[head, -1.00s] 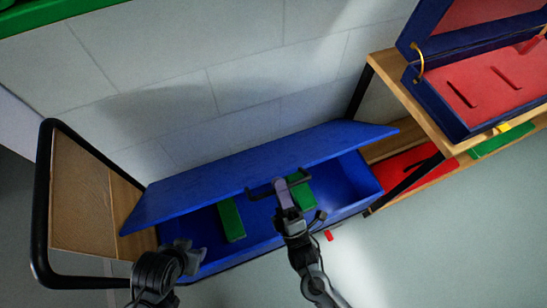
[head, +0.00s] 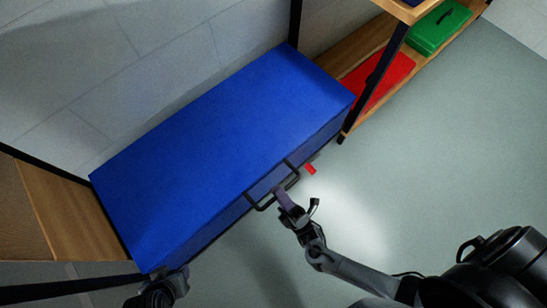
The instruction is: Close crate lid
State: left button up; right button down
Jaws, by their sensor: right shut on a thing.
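The blue crate (head: 225,232) stands on the floor against the wall. Its blue lid (head: 215,135) lies down over the top, and the crate's inside is hidden. A dark U-shaped handle (head: 292,168) sticks out from the lid's front edge. My left gripper (head: 165,291) is low at the picture's bottom edge, near the crate's front left corner. It shows only in part, and its jaws cannot be made out.
A small red piece (head: 310,169) lies on the grey floor in front of the crate. A wooden shelf (head: 345,62) with a red case (head: 385,82) and a green case (head: 438,27) stands to the right. A wooden panel (head: 60,215) is at the left. The floor at right is clear.

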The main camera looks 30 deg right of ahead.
notch_tip(320, 180, down, 2)
jog(key=shift+d+f, duration=0.1)
jog(key=shift+b, duration=0.3)
jog(key=c, duration=1.5)
grip_release()
jog(key=shift+o, duration=1.4)
jog(key=shift+w, duration=0.25)
